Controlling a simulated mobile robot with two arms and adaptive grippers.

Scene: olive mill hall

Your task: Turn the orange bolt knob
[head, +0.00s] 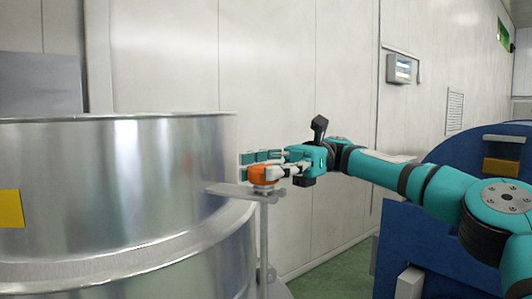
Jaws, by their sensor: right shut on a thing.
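The orange bolt knob (262,175) sits on top of a bolt at a small metal bracket (232,190) beside a large steel drum (120,180). My right gripper (265,167) comes in from the right, with its teal fingers around the knob and shut on it. The fingers hide part of the knob. A thin vertical rod (264,240) runs down below the bracket. My left gripper is not in view.
The steel drum fills the left side and carries a yellow label (11,209). A pale panel wall (270,60) stands behind, with a control box (399,69). A blue machine (425,245) stands at the right. Green floor (345,272) shows between.

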